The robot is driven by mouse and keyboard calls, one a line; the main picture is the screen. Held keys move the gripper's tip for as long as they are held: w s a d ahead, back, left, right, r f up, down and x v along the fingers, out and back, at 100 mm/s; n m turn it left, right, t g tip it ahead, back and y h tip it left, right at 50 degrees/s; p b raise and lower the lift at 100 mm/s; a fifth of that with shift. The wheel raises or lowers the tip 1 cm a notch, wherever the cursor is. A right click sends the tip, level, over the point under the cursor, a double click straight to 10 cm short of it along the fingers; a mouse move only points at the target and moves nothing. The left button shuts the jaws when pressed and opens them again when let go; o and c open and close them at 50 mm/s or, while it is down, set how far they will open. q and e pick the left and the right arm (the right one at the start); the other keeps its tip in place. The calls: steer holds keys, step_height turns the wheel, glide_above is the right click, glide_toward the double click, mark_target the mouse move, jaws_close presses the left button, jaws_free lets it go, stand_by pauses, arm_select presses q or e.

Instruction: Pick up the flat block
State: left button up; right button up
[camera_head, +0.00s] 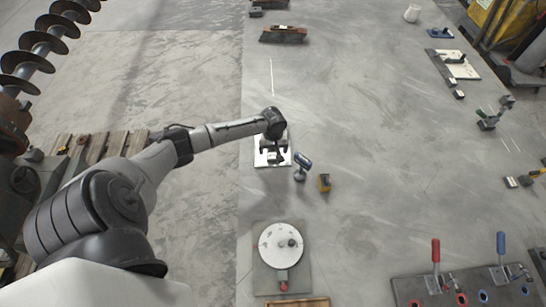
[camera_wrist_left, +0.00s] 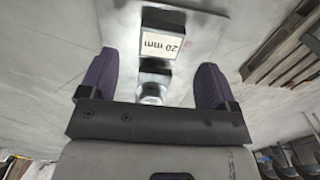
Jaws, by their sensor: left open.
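A bright steel plate (camera_head: 260,161) lies near the left edge of the grey table, below my left gripper (camera_head: 273,150). A steel block with a pale label reading "20 mm" (camera_wrist_left: 163,43) sits on the plate in the left wrist view; it looks like the flat block. My left gripper also shows in the wrist view (camera_wrist_left: 152,82), its two dark fingers apart and nothing held between them. The labelled block is just beyond the fingertips. A smaller steel block (camera_wrist_left: 153,74) and a round metal piece (camera_wrist_left: 151,92) show between the fingers. My right gripper is out of view.
A round white disc on a grey base (camera_head: 281,246) is nearer. A plate with red and blue handles (camera_head: 470,285) is at lower right. The table's middle is clear.

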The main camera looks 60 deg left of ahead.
mark_target(273, 155)
arm_select(q)
steer(key=shift+f+b, duration=0.45)
steer(key=shift+f, duration=1.85)
steer(key=c, duration=1.2)
